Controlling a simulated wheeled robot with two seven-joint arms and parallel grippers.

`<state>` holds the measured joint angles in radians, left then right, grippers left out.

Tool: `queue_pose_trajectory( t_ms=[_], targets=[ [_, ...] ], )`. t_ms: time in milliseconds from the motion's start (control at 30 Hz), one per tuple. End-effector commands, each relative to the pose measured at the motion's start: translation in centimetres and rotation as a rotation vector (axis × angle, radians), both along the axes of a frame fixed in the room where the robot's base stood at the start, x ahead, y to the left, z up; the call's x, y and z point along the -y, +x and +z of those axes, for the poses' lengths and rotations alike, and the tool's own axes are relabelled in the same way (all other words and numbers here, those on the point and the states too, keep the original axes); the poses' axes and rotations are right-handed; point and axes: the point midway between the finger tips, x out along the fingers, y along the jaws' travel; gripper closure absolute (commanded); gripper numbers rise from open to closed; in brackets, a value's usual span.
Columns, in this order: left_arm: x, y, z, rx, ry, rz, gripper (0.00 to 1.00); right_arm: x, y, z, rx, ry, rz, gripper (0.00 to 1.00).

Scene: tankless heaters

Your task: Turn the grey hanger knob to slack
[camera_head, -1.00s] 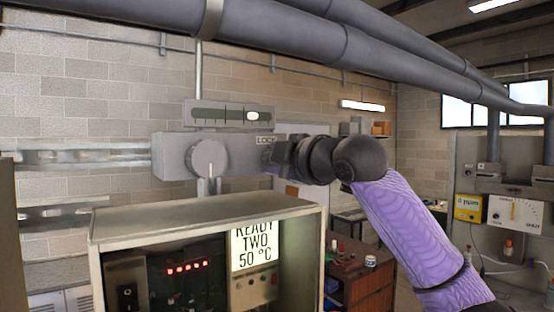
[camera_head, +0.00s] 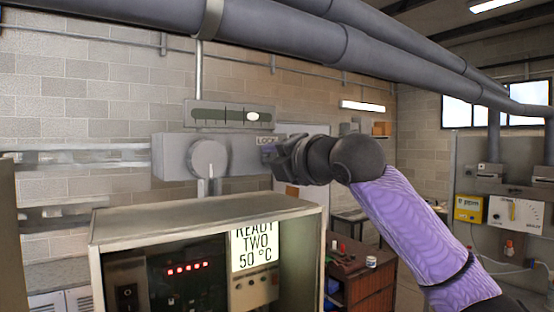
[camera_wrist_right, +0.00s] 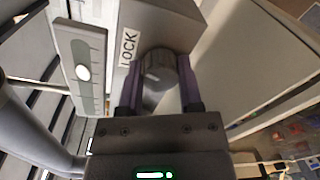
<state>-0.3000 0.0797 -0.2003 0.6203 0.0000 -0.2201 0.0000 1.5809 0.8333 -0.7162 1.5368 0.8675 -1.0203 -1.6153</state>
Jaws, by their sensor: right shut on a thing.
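A grey hanger box (camera_head: 178,165) hangs from the rod below the overhead pipe. It has a large round grey knob (camera_head: 209,158) on its front face and a LOCK label (camera_head: 265,141) near its right end. My right gripper (camera_head: 278,157) is at that right end. In the right wrist view, the purple fingers (camera_wrist_right: 160,88) are shut on both sides of a grey ridged knob (camera_wrist_right: 157,72) beside the LOCK label. A green scale (camera_head: 222,115) with a white marker (camera_head: 252,117) toward its right end sits above the box. My left gripper is not in view.
An open metal cabinet (camera_head: 200,210) with a READY TWO 50 °C display (camera_head: 255,248) stands just below the box. Thick grey pipes (camera_head: 270,32) run overhead.

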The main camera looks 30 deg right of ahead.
Motion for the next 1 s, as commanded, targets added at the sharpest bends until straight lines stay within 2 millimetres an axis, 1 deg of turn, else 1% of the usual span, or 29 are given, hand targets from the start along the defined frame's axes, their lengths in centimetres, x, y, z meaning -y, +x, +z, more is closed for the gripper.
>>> queue_pose_trajectory(
  t_ms=[33, 300, 767, 800, 867, 900, 933, 1000],
  targets=[
    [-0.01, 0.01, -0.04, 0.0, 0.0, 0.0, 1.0, -0.04, 0.07, -0.31, -0.006, -0.017, 0.0, 1.0],
    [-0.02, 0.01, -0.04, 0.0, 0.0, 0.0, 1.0, -0.03, 0.09, -0.38, 0.0, -0.079, 0.0, 1.0],
    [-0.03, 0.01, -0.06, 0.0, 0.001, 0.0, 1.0, -0.05, 0.13, -0.5, -0.002, -0.088, 0.0, 1.0],
    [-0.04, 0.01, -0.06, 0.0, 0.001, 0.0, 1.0, -0.05, 0.14, -0.49, -0.001, -0.088, 0.0, 0.46],
    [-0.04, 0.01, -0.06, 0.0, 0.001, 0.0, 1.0, -0.04, 0.12, -0.44, 0.0, -0.088, 0.0, 0.34],
    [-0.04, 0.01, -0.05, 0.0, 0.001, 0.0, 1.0, -0.04, 0.1, -0.4, 0.001, -0.088, 0.0, 0.25],
    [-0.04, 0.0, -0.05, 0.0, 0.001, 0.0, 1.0, -0.03, 0.09, -0.37, 0.002, -0.087, 0.0, 0.19],
    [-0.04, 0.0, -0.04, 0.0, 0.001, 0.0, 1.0, -0.03, 0.09, -0.31, 0.003, -0.086, -0.001, 0.19]
  ],
)
